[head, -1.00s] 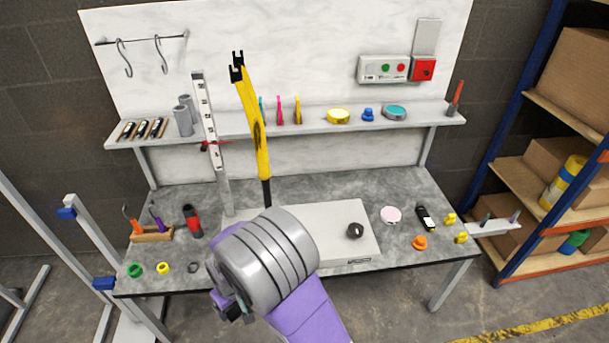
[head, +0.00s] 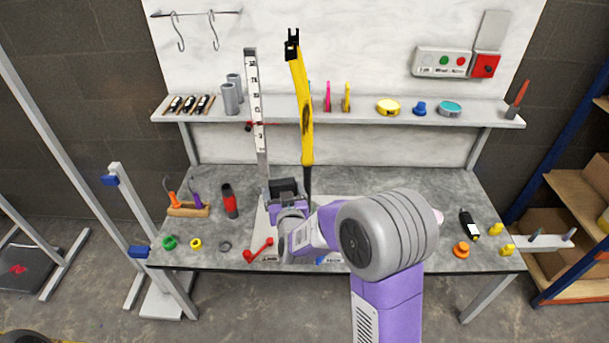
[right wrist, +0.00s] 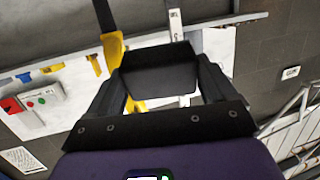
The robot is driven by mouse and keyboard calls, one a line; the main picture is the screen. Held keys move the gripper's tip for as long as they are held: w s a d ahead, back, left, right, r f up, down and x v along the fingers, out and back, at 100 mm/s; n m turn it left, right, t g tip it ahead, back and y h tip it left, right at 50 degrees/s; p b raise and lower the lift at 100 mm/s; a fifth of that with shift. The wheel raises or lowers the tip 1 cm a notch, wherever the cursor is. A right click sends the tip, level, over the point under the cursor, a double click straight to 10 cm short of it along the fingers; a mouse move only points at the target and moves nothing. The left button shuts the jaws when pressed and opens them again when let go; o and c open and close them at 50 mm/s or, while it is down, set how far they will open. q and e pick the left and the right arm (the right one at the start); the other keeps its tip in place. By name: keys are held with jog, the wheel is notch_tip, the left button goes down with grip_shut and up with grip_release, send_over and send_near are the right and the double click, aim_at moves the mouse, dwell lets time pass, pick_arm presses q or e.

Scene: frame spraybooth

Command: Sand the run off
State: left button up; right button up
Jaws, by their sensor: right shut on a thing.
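The yellow frame tube (head: 303,95) stands upright on a black post above the bench, with a dark forked top. A darker patch shows along its middle, but I cannot make out a run for certain. My right gripper (head: 286,186) is shut on a dark block (right wrist: 158,72), low beside the post and just left of the tube's lower end. I see a gap in the head view and cannot tell touching from apart in depth. The tube also shows in the right wrist view (right wrist: 112,48), beyond the block. My left gripper is not in view.
A marked upright scale (head: 255,100) with a red pointer stands left of the tube, close behind my gripper. A red crank (head: 259,251) lies at the bench front. A red-black canister (head: 229,200) stands left. My right arm hides much of the pale base plate (head: 262,217).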

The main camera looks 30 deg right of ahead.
aim_at(305, 143)
jog(key=s+d+r+m+t+h, duration=0.1)
jog(key=s+d+r+m+h, duration=0.15)
jog(key=d+r+h, duration=0.35)
jog(key=shift+y, duration=0.4)
jog(key=shift+w+a+x, duration=0.1)
jog(key=shift+a+x, duration=0.1)
jog(key=shift+x, duration=1.2)
jog(key=shift+w+a+x, duration=0.1)
jog(key=shift+a+x, duration=0.05)
jog(key=shift+x, duration=1.3)
jog(key=shift+b+x, duration=0.35)
jog(key=shift+x, duration=0.5)
jog(key=shift+r, duration=0.1)
